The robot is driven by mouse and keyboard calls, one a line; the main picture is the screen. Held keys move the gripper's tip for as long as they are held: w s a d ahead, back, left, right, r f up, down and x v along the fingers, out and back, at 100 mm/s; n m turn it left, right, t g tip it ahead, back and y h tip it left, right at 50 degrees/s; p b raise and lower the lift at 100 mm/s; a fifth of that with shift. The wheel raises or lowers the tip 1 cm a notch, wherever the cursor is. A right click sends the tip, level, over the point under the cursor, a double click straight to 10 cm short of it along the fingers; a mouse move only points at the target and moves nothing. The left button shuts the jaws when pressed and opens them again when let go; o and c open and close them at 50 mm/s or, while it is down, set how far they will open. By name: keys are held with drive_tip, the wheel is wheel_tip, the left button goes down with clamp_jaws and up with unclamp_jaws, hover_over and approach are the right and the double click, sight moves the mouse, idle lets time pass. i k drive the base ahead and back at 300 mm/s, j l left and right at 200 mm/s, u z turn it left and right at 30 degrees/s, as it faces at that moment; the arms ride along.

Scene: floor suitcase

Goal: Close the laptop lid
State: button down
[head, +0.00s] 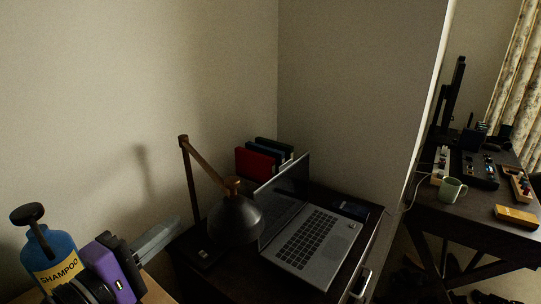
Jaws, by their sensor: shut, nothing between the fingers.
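A silver laptop (318,262) stands open on a small dark desk. Its lid (288,192) is raised steeply on the left side of the keyboard, with the dark screen facing right. The keyboard (306,236) is uncovered and clear. My gripper cannot be made out in the head view.
Red and dark books (256,162) stand behind the laptop. A phone-like dark object (350,209) lies right of it. A blue shampoo bottle (52,252) and a purple object (108,266) are at lower left. Another desk with a green mug (451,189) is at right.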

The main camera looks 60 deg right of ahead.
sight(280, 198)
drive_tip(key=l, duration=0.3)
drive_tip(key=i+l+u, duration=0.1)
drive_tip(key=l, duration=0.25)
drive_tip(key=i+j+z, duration=0.15)
drive_tip(key=j+z, duration=0.15)
drive_tip(key=i+j+z, duration=0.1)
drive_tip(key=j+z, duration=0.45)
drive_tip(key=i+j, duration=0.05)
drive_tip(key=j, duration=0.1)
